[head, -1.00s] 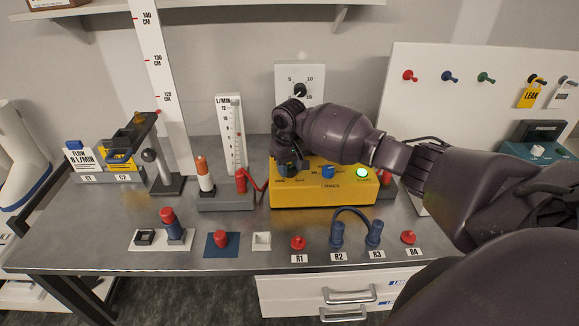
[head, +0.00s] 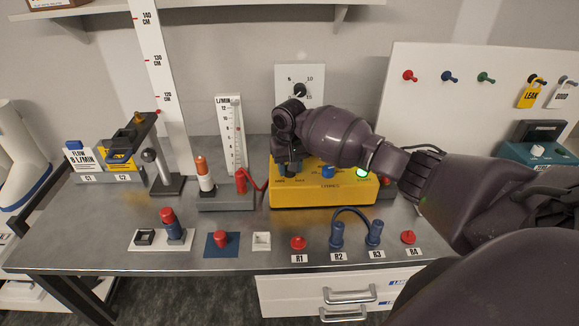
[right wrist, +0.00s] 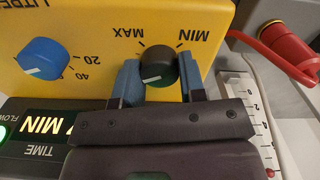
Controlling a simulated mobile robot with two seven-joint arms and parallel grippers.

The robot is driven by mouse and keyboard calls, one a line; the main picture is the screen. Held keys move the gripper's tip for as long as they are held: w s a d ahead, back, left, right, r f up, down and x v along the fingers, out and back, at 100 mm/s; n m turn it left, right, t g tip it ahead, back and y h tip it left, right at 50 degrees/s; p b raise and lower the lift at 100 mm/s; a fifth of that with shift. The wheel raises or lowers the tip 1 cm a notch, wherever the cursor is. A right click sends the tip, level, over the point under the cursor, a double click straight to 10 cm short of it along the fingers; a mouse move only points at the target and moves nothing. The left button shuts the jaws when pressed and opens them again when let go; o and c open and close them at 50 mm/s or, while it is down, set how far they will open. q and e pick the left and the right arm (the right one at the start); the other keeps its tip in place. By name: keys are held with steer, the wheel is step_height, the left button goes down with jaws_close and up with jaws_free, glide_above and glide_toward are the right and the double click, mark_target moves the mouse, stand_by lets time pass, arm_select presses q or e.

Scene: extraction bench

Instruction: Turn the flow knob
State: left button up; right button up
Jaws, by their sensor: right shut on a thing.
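The flow knob (right wrist: 158,66) is a dark round knob on the front of the yellow pump box (head: 325,195), between the words MIN and MAX. In the right wrist view, which shows the lettering upside down, its pale pointer line points down and left. My right gripper (right wrist: 160,85) has one blue-grey finger on each side of the knob and is shut on it. In the head view my right gripper (head: 289,170) is at the left part of the box front, and it mostly hides the knob. My left gripper is not in view.
A blue knob (right wrist: 43,60) with a number scale sits beside the flow knob. A flow tube with scale (head: 231,135) and a red plug with a red hose (head: 241,181) stand left of the box.

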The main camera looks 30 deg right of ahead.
steer(key=o, duration=0.9)
steer(key=shift+r, duration=0.1)
step_height(320, 180, up, 11)
steer(key=shift+f+b, duration=0.15)
steer(key=shift+b, duration=0.3)
